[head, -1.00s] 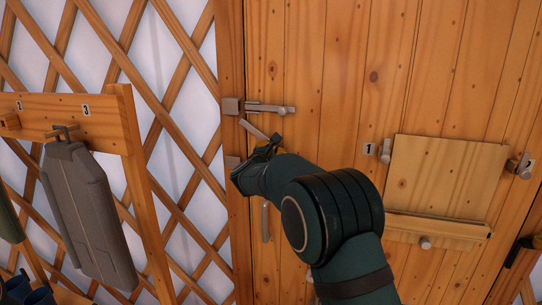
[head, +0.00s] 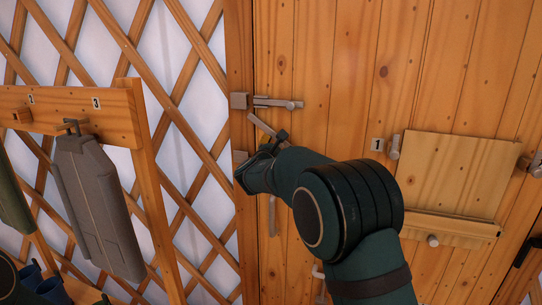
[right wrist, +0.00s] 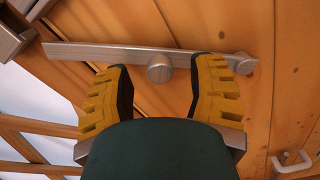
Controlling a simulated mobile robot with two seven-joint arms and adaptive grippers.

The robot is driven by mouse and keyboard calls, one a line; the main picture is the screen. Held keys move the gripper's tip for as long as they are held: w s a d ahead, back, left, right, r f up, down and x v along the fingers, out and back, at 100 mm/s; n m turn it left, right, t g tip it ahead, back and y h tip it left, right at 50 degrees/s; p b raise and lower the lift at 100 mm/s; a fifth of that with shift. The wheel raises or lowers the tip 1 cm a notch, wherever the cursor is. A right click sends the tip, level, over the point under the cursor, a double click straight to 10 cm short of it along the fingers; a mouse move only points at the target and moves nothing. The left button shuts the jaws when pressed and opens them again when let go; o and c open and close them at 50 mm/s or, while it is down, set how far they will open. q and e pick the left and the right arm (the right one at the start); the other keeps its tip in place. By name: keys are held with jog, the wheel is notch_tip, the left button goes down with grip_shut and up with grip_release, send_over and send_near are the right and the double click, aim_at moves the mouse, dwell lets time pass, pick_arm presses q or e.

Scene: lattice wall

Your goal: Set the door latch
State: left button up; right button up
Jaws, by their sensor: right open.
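On the plank door, a grey latch bar (head: 262,125) slants, its left end up towards the door frame. In the right wrist view this bar (right wrist: 105,51) runs across the picture, with a round knob (right wrist: 159,68) at its middle and a round end piece on the right. In the head view the right gripper (head: 272,146) hides the bar's lower end. A grey keeper block (head: 240,157) is on the frame. My left gripper is out of view.
A second, level latch (head: 277,103) is above, with its block (head: 239,100) on the frame. A door handle (head: 272,215) is below. A wooden flap (head: 457,175) is on the right. A rack (head: 70,117) with a grey case (head: 98,205) stands left.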

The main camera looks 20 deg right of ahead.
jog(key=v, duration=1)
jog(key=s+f+m+g+y, duration=0.2)
jog(key=s+f+g, duration=0.15)
jog(key=f, duration=0.65)
jog(key=s+f+m+g+y, duration=0.2)
jog(key=s+f+g, duration=0.15)
jog(key=f, duration=0.75)
jog(key=s+f+m+g+y, duration=0.25)
jog(key=s+f, duration=0.25)
jog(key=f, duration=0.5)
jog(key=s+a+f+m+g+y, duration=0.2)
jog(key=s+a+f+m+y, duration=0.1)
jog(key=s+f+m, duration=0.4)
jog(key=s+a+f+m+g+y, duration=0.2)
jog(key=s+a+f+m+y, duration=0.2)
jog(key=s+f+m, duration=0.4)
jog(key=s+m, duration=0.5)
jog(key=s, duration=0.1)
jog(key=shift+s+a+f, duration=0.2)
jog(key=shift+s+a, duration=0.1)
jog(key=shift+s, duration=0.1)
